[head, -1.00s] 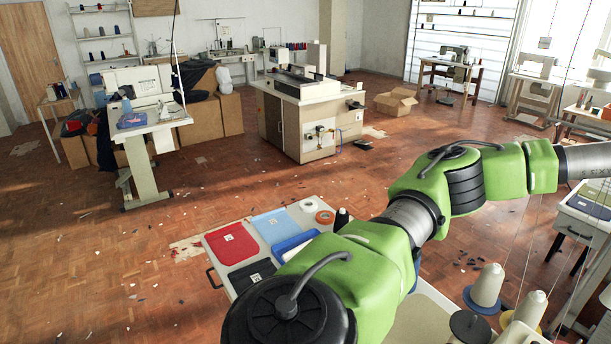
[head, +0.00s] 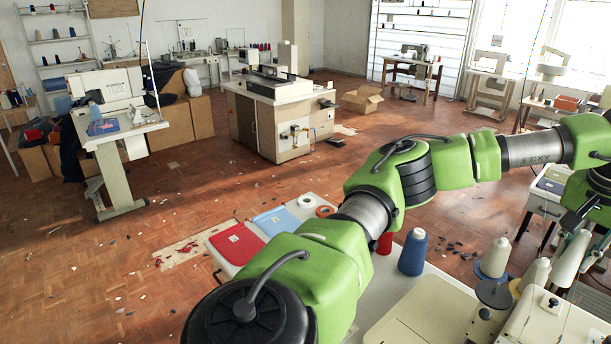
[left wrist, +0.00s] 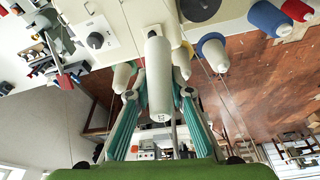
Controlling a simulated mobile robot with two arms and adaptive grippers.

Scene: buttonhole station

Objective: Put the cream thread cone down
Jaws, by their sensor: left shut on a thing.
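My left gripper (head: 578,232) is at the right edge of the head view, at the end of my green arm. It is shut on the cream thread cone (head: 570,260). The cone hangs tilted beside the white sewing machine head (head: 545,325). In the left wrist view the cone (left wrist: 158,80) sits lengthwise between the teal fingers of the gripper (left wrist: 159,88). Whether its lower end touches anything is hidden. My right gripper is in neither view.
A blue cone (head: 412,252) and a red cone (head: 385,243) stand farther left. The pale tabletop (head: 425,305) has bare room.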

